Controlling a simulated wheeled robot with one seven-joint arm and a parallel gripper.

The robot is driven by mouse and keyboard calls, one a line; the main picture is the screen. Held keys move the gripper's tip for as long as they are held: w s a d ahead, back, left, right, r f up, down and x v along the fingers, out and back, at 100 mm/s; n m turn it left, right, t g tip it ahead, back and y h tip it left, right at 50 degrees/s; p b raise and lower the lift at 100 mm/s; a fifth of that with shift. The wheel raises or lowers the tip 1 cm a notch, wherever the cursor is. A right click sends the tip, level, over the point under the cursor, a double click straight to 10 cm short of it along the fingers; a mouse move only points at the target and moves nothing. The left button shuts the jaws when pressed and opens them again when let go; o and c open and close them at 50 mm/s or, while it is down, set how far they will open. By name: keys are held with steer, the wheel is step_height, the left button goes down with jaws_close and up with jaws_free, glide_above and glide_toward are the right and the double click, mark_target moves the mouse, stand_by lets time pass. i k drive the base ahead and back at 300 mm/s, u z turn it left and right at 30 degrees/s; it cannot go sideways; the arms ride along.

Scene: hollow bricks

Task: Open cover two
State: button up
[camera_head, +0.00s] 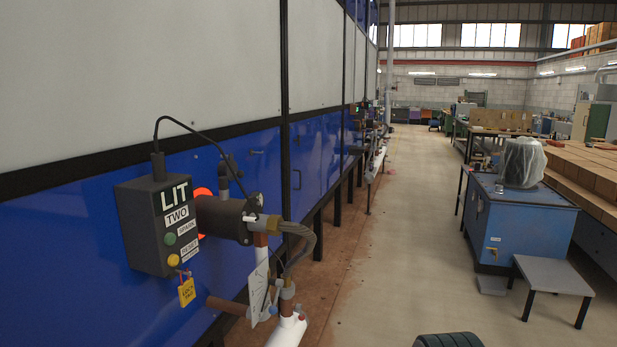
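A dark box marked LIT and TWO (155,225) is fixed at the blue wall on the left, with a green button marked SPARK (169,239) and a yellow button marked RESET (173,261). A yellow padlock (187,291) hangs below it. To its right a dark burner body (224,218) points out of the wall, with bright orange (201,193) showing behind it. No part is marked as a cover, so I cannot tell which one is cover two. My gripper is not in view.
Pipes and a hose (296,243) stand out beside the burner, with a white tag. A clear aisle (400,230) runs ahead. On the right are a blue cabinet (515,220), a grey stool (552,275) and stacked bricks (590,175). A dark ribbed object (447,341) shows at the bottom edge.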

mark_target(240, 174)
steer(key=z, duration=0.15)
steer(key=i, duration=0.9)
steer(key=u, duration=0.65)
